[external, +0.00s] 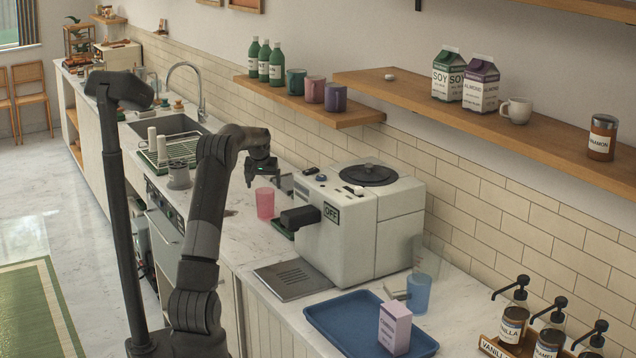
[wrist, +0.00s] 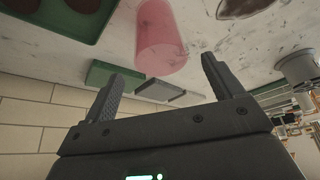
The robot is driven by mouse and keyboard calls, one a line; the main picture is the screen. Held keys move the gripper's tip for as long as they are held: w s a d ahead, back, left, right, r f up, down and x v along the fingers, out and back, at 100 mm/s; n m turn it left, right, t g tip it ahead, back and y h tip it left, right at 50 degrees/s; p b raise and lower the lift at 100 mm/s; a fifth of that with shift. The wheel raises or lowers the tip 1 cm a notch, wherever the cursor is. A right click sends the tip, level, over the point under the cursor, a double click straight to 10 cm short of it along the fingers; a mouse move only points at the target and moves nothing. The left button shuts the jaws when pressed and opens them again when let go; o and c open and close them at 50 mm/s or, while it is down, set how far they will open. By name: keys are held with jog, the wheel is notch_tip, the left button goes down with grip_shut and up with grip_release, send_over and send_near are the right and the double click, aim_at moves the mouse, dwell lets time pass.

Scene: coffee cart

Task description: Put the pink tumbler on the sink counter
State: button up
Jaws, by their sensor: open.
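The pink tumbler (external: 265,204) stands upright on the marble counter, just left of the white coffee machine. It also shows in the wrist view (wrist: 162,38), beyond the fingertips and roughly between them. My gripper (external: 262,182) is open and empty, just above and behind the tumbler in the external view. Its two dark fingers spread wide in the wrist view (wrist: 170,75). I cannot tell whether a finger touches the tumbler. The sink (external: 158,124) with its curved faucet (external: 200,90) is set in the counter farther back left.
The coffee machine (external: 352,235) stands close right of the tumbler. A dish rack (external: 170,150) and a grey cup (external: 179,176) are near the sink. A blue tray (external: 335,318) lies at the front.

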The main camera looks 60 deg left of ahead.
jog(key=v, duration=0.6)
dwell(0.3)
